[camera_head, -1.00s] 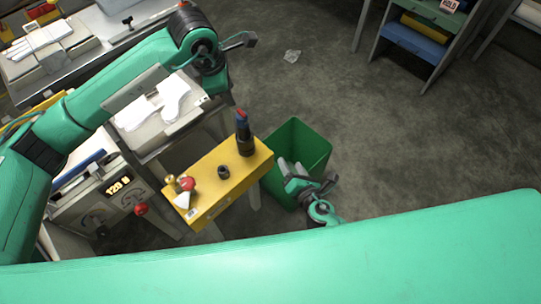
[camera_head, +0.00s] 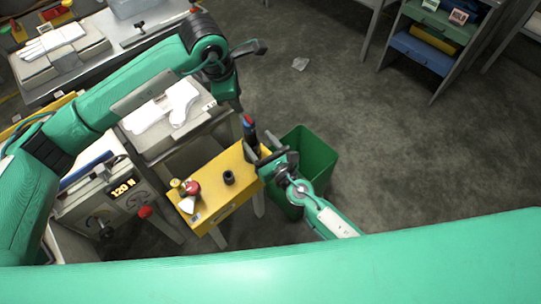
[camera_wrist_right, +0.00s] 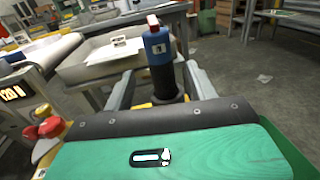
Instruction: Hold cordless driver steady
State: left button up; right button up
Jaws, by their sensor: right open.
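The cordless driver (camera_head: 249,128) stands upright on the yellow stand (camera_head: 214,188), near its far right corner. It is blue with a red top and a black lower part. In the right wrist view the driver (camera_wrist_right: 159,62) stands between the two spread fingers, with gaps on both sides. My right gripper (camera_head: 259,147) is open beside the driver, reaching over the stand's right end. Its fingers also show in the wrist view (camera_wrist_right: 160,82). My left gripper (camera_head: 248,48) is up and away from the driver; its jaw state is unclear.
A green bin (camera_head: 318,158) stands right of the yellow stand. A black cup-like piece (camera_head: 228,177) and a red knob (camera_head: 192,188) sit on the stand. A tester showing 120 N (camera_head: 122,189) is at left. Floor at right is mostly clear.

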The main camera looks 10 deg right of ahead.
aim_at(253, 135)
jog(key=x, duration=0.5)
jog(key=shift+w+a, duration=0.15)
jog(key=shift+w, duration=0.25)
jog(key=shift+c, duration=0.2)
jog(key=c, duration=1.1)
pick_arm(q)
jog(key=shift+c, duration=0.8)
pick_arm(e)
jog(key=shift+c, duration=0.6)
pick_arm(q)
jog(key=shift+d+r, duration=0.1)
jog(key=c, duration=0.4)
jog(key=shift+d+r, duration=0.15)
jog(key=shift+d, duration=0.05)
grip_shut()
pick_arm(e)
grip_shut()
pick_arm(q)
jog(key=d+r+n+y, duration=0.4)
jog(key=r+n, duration=0.1)
jog(key=n, duration=0.2)
jog(key=shift+s, duration=0.3)
jog(key=shift+f, duration=0.1)
